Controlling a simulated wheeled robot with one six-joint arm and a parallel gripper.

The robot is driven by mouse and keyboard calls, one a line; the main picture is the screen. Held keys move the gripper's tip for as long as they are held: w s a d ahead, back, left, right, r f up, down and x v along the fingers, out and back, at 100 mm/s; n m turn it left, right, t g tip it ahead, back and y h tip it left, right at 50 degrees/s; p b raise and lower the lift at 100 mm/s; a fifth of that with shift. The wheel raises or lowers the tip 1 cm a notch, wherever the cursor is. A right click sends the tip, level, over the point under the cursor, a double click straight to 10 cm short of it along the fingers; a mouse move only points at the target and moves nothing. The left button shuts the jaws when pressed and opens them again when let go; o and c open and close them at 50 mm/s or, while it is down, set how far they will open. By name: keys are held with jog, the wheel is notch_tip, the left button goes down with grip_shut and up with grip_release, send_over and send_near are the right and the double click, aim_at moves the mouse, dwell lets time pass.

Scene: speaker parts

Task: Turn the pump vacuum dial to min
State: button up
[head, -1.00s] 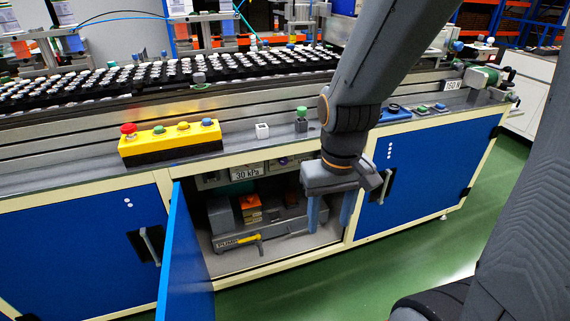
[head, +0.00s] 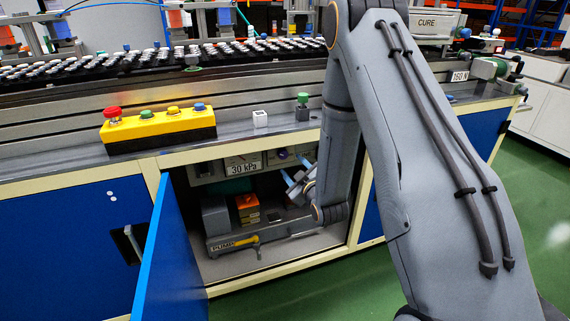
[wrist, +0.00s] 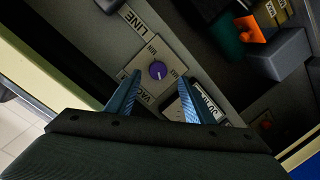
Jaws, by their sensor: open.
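The pump vacuum dial is a small round purple knob (wrist: 158,70) on a grey plate, seen ahead of my fingertips in the wrist view. A pale mark shows on it, but I cannot tell its exact setting. In the head view the knob (head: 282,154) sits on the panel at the top of the open cabinet. My gripper (wrist: 161,80) is open and empty, one finger to each side of the knob in the picture, apparently short of it. My gripper (head: 294,180) also shows inside the cabinet opening.
The blue cabinet door (head: 160,255) stands open at the left. A grey pump (head: 232,243) with a yellow handle lies on the cabinet floor, with an orange part (head: 247,208) behind it. A "30 kPa" display (head: 241,169) is left of the knob. The cabinet frame surrounds the opening.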

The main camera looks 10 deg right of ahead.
aim_at(284, 156)
jog(key=shift+n+t, duration=0.3)
jog(key=shift+t, duration=0.4)
jog(key=shift+w+a+f+b, duration=0.1)
jog(key=shift+w+a, duration=0.05)
jog(key=shift+w, duration=1.15)
jog(key=shift+w+a+f+b, duration=0.1)
jog(key=shift+w+a+f, duration=0.05)
jog(key=shift+w, duration=1.15)
jog(key=shift+w+a+f+b, duration=0.1)
jog(key=shift+w+a, duration=0.05)
jog(key=shift+w, duration=1.15)
jog(key=c, duration=1)
jog(key=shift+c, duration=0.2)
